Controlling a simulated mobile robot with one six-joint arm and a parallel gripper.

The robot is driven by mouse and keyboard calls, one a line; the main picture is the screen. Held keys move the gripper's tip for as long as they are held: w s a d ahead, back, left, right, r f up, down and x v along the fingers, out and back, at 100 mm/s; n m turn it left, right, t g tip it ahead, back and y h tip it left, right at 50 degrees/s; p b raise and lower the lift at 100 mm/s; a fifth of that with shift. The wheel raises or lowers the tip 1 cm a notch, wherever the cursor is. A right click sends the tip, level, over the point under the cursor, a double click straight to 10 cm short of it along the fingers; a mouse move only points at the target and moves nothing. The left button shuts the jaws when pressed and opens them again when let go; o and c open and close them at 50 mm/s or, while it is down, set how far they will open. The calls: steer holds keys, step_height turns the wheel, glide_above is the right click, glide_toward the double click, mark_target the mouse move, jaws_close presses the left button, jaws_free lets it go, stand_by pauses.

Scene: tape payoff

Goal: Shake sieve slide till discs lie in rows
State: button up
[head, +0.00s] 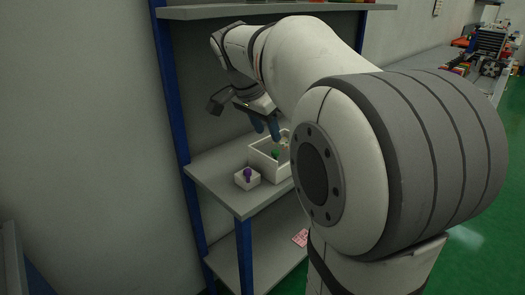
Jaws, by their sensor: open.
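My gripper (265,127), with blue fingers, points down over the shelf and is open. It hangs above the left back part of a white open box (262,162); I cannot tell whether it touches anything. A green item (276,153) and a pale item show inside the box, too small to identify. My arm covers the box's right side. No sieve slide or discs in rows can be made out; the box's inside is mostly hidden.
A small white box (247,179) with a purple knob-like item (247,173) stands at the shelf's (225,190) front left. Blue posts (176,120) and an upper shelf (240,11) frame the space. A pink paper (299,238) lies below. A cluttered bench (470,65) stands far right.

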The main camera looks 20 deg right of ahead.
mark_target(275, 151)
steer(key=b+x, duration=0.1)
steer(key=x, duration=0.5)
steer(key=shift+d+f+b, duration=0.1)
steer(key=shift+f+b, duration=0.25)
steer(key=shift+b, duration=0.05)
steer(key=shift+c, duration=0.5)
jaws_close()
